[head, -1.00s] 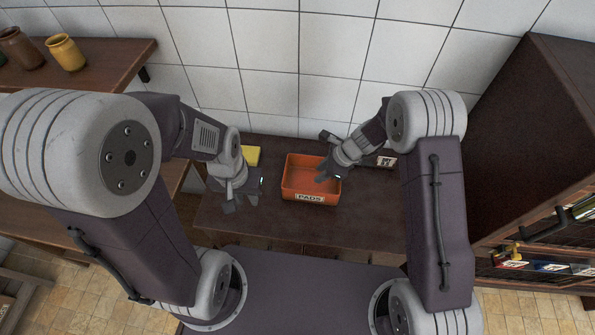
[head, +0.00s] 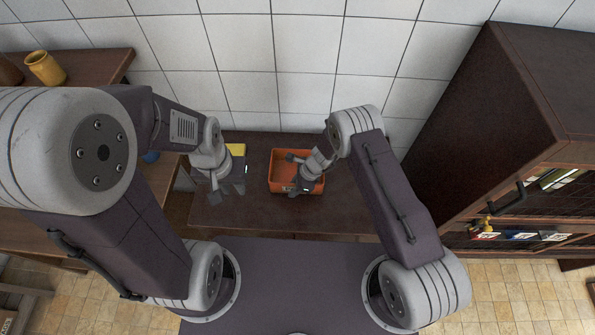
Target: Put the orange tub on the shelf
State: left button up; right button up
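The orange tub (head: 277,167) stands upright on the dark table (head: 250,212) against the tiled wall. My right gripper (head: 303,188) is over the tub's right front part, covering its front right corner and much of its front label. Its fingers are low at the front wall, but I cannot tell whether they grip it. My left gripper (head: 227,191) is left of the tub, apart from it, with fingers spread and empty. A wooden wall shelf (head: 108,62) with a yellow-ochre jar (head: 45,68) is at the upper left.
A yellow object (head: 236,149) lies behind my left gripper. A dark cabinet (head: 470,110) stands at the right, with several small items in its front compartments. A lower wooden surface (head: 165,180) is at the left. The table's front strip is clear.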

jog(key=shift+a+f, duration=0.25)
jog(key=shift+f, duration=0.1)
grip_shut()
dwell(1.2)
